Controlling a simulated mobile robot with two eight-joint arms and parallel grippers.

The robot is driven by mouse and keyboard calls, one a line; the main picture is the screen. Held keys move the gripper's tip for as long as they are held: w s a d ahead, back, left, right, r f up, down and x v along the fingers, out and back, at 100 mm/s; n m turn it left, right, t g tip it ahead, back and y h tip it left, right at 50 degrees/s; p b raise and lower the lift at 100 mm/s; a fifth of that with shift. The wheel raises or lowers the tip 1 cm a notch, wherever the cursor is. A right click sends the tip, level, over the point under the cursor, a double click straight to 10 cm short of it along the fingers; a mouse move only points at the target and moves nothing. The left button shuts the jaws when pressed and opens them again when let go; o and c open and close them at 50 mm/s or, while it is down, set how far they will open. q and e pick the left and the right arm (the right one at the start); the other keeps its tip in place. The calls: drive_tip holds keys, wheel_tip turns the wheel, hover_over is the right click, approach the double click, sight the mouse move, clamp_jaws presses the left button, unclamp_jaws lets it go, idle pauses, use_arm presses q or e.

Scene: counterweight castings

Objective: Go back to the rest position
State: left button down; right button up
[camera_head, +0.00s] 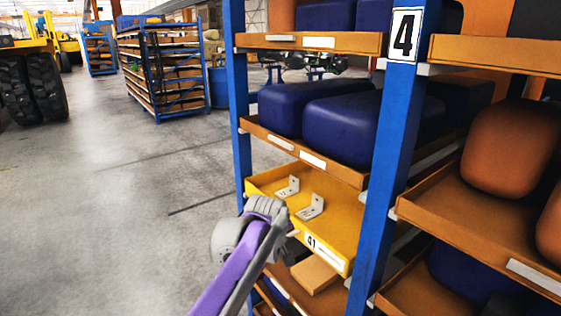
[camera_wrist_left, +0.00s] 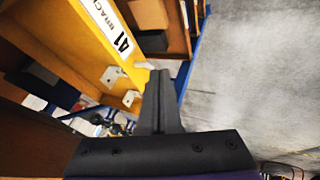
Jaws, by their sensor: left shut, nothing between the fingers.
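My left gripper (camera_head: 284,218) is at the front left of the yellow tray marked 41 (camera_head: 338,221), in front of its near edge. Its fingers show in the left wrist view (camera_wrist_left: 160,76), closed together with nothing between them. Two grey L-shaped brackets lie in the tray, one farther back (camera_head: 288,187) and one nearer (camera_head: 311,207). In the left wrist view the tray wall (camera_wrist_left: 75,38) and the brackets (camera_wrist_left: 113,76) lie left of the fingers. A small pale piece (camera_wrist_left: 145,65) shows close beside the fingertips; I cannot tell whether they touch. My right gripper is not in view.
A blue post marked 4 (camera_head: 388,130) and another blue post (camera_head: 236,100) frame the rack. Dark blue castings (camera_head: 340,120) sit on the shelf above, orange ones (camera_head: 508,150) at right. The grey floor (camera_head: 120,190) at left is open.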

use_arm(q)
drive_tip(key=s+a+f+m, duration=0.2)
drive_tip(key=s+a+f, duration=0.3)
drive_tip(key=s, duration=0.6)
drive_tip(key=s+a+f+m+y, duration=0.1)
drive_tip(key=s+a+f, duration=0.4)
drive_tip(key=s, duration=0.6)
drive_tip(key=s+a+f+m+g, duration=0.1)
drive_tip(key=s+a+f+m, duration=0.1)
drive_tip(key=s+a+f, duration=0.3)
drive_tip(key=s+a, duration=0.4)
drive_tip(key=s, duration=0.2)
drive_tip(key=shift+s+m+y, duration=0.3)
drive_tip(key=shift+s+y, duration=0.05)
drive_tip(key=shift+y, duration=0.05)
